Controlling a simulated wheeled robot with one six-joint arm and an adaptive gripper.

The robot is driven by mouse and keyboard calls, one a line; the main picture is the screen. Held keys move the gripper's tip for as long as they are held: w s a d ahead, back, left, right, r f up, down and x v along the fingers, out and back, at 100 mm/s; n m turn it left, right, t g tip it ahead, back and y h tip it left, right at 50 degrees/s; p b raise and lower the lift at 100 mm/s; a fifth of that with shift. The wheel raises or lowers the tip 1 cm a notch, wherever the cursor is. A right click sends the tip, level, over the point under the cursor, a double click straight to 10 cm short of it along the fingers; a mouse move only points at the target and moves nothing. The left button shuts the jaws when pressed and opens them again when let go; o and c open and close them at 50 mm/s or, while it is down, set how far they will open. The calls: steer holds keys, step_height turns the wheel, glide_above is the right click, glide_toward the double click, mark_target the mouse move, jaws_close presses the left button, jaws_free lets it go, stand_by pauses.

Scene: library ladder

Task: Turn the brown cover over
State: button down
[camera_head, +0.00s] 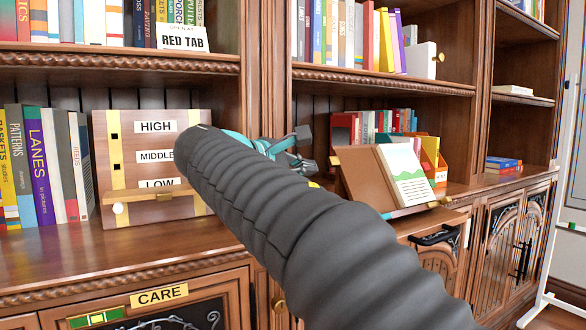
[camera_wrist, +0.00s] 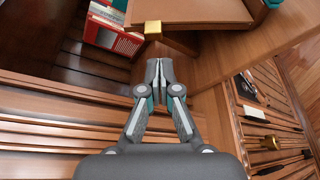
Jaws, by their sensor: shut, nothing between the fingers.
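A brown cover (camera_head: 362,172) lies tilted on a sloping stand on the shelf, right of centre in the head view. A white page (camera_head: 405,172) with a green picture lies beside it on the right. In the wrist view a brown panel (camera_wrist: 195,10) with a brass piece (camera_wrist: 152,27) at its corner shows at the top; I cannot tell if it is the cover or the stand. My gripper (camera_head: 306,150) is left of the cover, partly hidden by my dark arm. In the wrist view my gripper (camera_wrist: 160,72) is shut and empty, its tips just below the brass piece.
A board (camera_head: 135,130) marked HIGH, MIDDLE and LOW stands to the left, with a ledge and a white knob. Books (camera_head: 45,165) fill the shelf beside it. Red books (camera_wrist: 108,38) stand close behind my gripper. An orange holder (camera_head: 432,160) stands behind the page.

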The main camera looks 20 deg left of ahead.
steer(key=x, duration=0.4)
steer(key=shift+w, duration=0.15)
stand_by(0.4)
